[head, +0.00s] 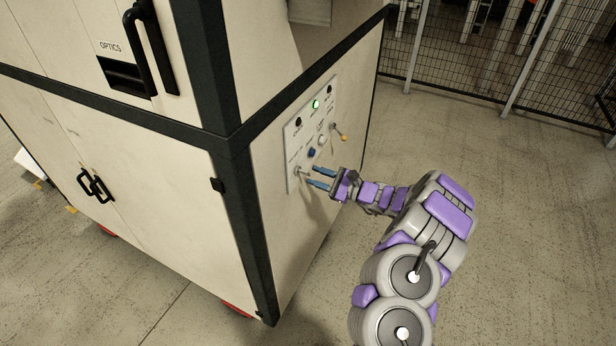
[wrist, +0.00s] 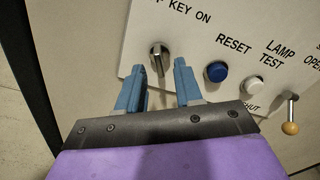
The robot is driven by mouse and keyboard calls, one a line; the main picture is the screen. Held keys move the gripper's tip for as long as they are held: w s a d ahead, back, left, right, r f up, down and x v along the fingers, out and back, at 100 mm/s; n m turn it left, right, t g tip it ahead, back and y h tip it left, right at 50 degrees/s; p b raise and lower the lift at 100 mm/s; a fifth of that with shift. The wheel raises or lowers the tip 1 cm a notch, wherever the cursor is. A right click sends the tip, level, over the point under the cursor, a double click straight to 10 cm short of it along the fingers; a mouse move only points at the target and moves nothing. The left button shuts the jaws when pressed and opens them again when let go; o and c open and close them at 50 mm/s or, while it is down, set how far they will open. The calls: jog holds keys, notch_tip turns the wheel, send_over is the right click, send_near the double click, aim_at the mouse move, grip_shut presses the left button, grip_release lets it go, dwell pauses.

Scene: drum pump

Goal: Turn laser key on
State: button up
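The laser key (wrist: 158,58) is a small silver switch under the "KEY ON" lettering at the left of the white control panel (wrist: 225,20). In the wrist view it shows between and beyond the two blue fingertips of my gripper (wrist: 158,78). My gripper is open, with a finger on either side of the key's line. In the head view my gripper (head: 312,177) points at the lower left of the panel (head: 297,130), where the key (head: 298,171) sits. I cannot tell whether the fingers touch the key.
Right of the key are a blue reset button (wrist: 215,72), a white lamp test button (wrist: 254,86) and a lever with an orange knob (wrist: 290,127). A green lamp (head: 316,104) is lit higher on the panel. A mesh fence (head: 480,50) stands behind; the floor (head: 540,220) at right is clear.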

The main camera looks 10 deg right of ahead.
aim_at(309, 174)
jog(key=x, duration=0.3)
jog(key=shift+a, duration=0.5)
jog(key=shift+d, duration=0.55)
jog(key=c, duration=0.5)
grip_shut()
jog(key=shift+a+r, duration=0.1)
jog(key=shift+a, duration=0.05)
